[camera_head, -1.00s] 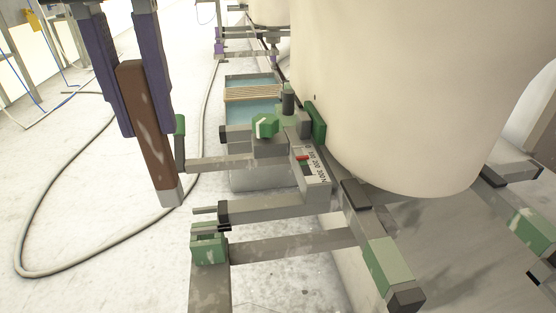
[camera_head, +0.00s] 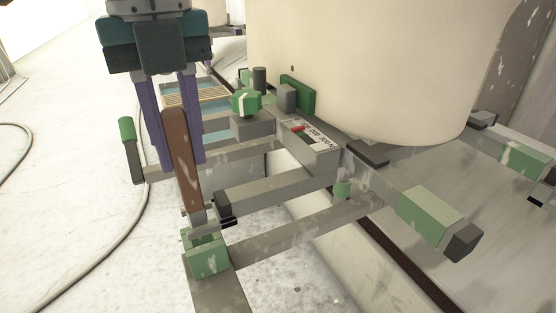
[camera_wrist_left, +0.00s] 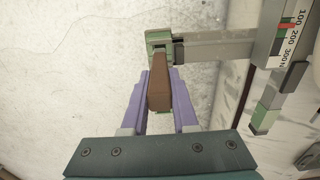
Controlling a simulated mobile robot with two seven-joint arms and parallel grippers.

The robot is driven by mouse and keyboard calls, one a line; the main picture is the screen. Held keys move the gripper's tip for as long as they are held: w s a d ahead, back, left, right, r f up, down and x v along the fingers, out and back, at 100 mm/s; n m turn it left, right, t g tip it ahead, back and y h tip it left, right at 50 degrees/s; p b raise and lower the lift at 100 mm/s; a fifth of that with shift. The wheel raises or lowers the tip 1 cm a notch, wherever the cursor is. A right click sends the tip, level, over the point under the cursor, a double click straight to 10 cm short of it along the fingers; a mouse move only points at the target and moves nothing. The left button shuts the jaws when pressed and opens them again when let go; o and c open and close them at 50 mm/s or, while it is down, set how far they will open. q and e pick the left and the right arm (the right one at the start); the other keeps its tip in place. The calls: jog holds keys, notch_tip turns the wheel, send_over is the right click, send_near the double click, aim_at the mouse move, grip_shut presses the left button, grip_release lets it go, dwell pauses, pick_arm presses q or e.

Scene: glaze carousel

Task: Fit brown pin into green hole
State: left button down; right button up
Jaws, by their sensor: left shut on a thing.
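The brown pin (camera_head: 186,172) is a long bar with a grey lower end, held nearly upright and leaning slightly. My left gripper (camera_head: 179,166) is shut on it, with a purple finger on each side. The green block with the hole (camera_head: 208,259) sits at the end of a grey bar, directly under the pin. The pin's grey tip is at the block's top; I cannot tell whether it has entered the hole. In the left wrist view the brown pin (camera_wrist_left: 159,93) hides part of the green block (camera_wrist_left: 159,37). My right gripper is not in view.
A grey bar with a black end (camera_head: 270,192) lies close beside the pin's tip. A green-topped handle (camera_head: 128,137) stands left of my gripper. A scale with a red marker (camera_head: 310,133) and a large cream drum (camera_head: 370,70) are to the right. A hose lies on the floor.

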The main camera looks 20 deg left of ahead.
aim_at(170, 111)
pick_arm(q)
notch_tip(170, 111, down, 4)
jog(key=shift+b, duration=0.6)
notch_tip(170, 111, down, 4)
jog(key=b, duration=0.2)
jog(key=shift+a+f+b, duration=0.1)
jog(key=shift+f+b, duration=0.05)
jog(key=shift+b, duration=0.15)
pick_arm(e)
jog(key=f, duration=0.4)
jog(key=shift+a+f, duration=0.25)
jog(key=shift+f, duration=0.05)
pick_arm(q)
jog(key=c, duration=1)
grip_release()
jog(key=shift+f, duration=0.1)
jog(key=shift+o, duration=0.2)
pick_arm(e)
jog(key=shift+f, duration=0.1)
pick_arm(q)
notch_tip(170, 111, up, 12)
jog(key=p, duration=0.7)
jog(key=shift+r+p, duration=0.25)
jog(key=shift+p, duration=0.1)
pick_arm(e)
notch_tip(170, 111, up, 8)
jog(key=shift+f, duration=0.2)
